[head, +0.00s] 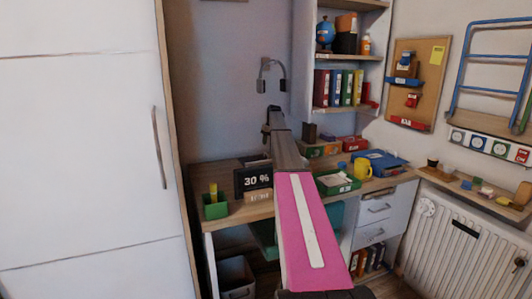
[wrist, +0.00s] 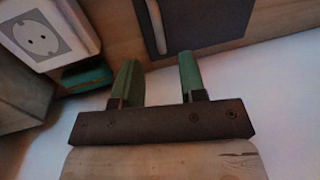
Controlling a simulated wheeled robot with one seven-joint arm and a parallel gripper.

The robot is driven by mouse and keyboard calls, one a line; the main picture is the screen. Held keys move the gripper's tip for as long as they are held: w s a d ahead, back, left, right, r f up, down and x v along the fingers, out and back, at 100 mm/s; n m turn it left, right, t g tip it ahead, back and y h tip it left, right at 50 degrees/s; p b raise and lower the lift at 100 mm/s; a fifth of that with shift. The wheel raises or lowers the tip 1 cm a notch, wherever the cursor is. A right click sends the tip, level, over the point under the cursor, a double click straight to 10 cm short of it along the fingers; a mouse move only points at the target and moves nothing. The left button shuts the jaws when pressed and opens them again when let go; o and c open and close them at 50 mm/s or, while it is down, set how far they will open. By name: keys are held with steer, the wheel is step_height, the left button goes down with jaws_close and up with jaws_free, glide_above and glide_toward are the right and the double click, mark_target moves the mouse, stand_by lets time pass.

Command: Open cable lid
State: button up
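In the wrist view, a dark flat panel (wrist: 205,18) with a pale metal strip (wrist: 155,25) along its left side is set in a wood surface at the top. It looks like the cable lid, but I cannot be sure. It appears flush, its far part cut off by the frame. My gripper (wrist: 158,62) has two green fingers, spread apart with nothing between them. The fingertips are just below the panel in the picture; whether they touch it is unclear. In the head view my arm reaches over the desk, and I cannot make out the fingers or the lid there.
A white socket block (wrist: 42,35) stands left of the fingers in the wrist view, above a teal item (wrist: 88,78).

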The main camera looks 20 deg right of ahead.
mark_target(256, 158)
steer(key=f, duration=0.3)
steer(key=a+f, duration=0.1)
steer(key=f, duration=0.1)
steer(key=shift+f, duration=0.4)
jaws_close()
steer(key=shift+a+r, duration=0.1)
steer(key=shift+r, duration=0.05)
